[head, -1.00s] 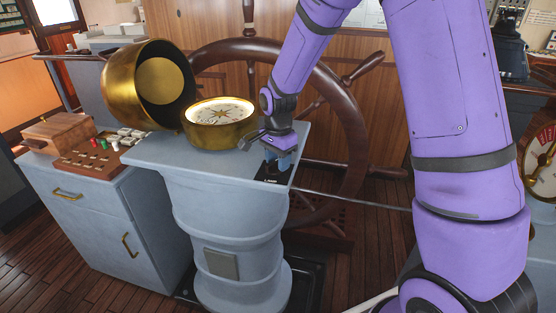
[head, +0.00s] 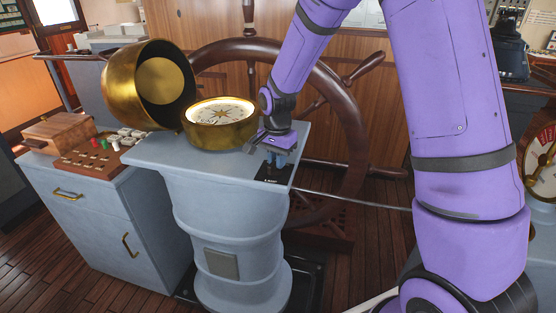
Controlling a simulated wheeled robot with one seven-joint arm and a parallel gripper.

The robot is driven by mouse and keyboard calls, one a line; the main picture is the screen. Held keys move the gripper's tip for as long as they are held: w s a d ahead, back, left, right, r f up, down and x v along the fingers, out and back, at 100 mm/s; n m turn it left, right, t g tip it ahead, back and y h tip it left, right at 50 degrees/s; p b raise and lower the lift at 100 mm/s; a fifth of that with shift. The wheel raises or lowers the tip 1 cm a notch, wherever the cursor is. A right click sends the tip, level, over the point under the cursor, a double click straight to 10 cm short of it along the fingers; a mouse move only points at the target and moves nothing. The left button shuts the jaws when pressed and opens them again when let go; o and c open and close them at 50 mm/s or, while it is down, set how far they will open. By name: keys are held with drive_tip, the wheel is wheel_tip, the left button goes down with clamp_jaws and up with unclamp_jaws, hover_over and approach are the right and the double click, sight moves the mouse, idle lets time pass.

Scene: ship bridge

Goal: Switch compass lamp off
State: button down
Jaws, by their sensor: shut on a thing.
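The brass compass (head: 221,124) sits on the grey binnacle stand (head: 180,158). Its dial (head: 220,111) looks bright and lit. Its domed brass cover (head: 150,85) stands tipped open at the left. A small black switch plate (head: 272,176) lies on the stand's top, near its right corner. My gripper (head: 277,161) points down over this plate, with its fingers shut on the small switch there. The fingers hide most of the switch, so its exact position cannot be told.
A large wooden ship's wheel (head: 349,115) stands close behind the stand. At the left, a grey cabinet (head: 95,215) bears a wooden box (head: 60,131) and a panel of coloured buttons (head: 92,153). My arm fills much of the right side.

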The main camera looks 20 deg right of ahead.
drive_tip(key=n, duration=0.4)
drive_tip(key=shift+w+a+n, duration=0.2)
drive_tip(key=shift+n, duration=0.1)
drive_tip(key=shift+w+a+n, duration=0.1)
drive_tip(key=shift+a+n, duration=0.05)
drive_tip(key=shift+n, duration=0.95)
drive_tip(key=shift+a+n, duration=0.1)
drive_tip(key=shift+n, duration=1)
drive_tip(key=c, duration=1.1)
unclamp_jaws()
drive_tip(key=shift+c, duration=0.2)
drive_tip(key=shift+r, duration=0.1)
wheel_tip(320, 180, up, 11)
drive_tip(key=shift+f, duration=0.2)
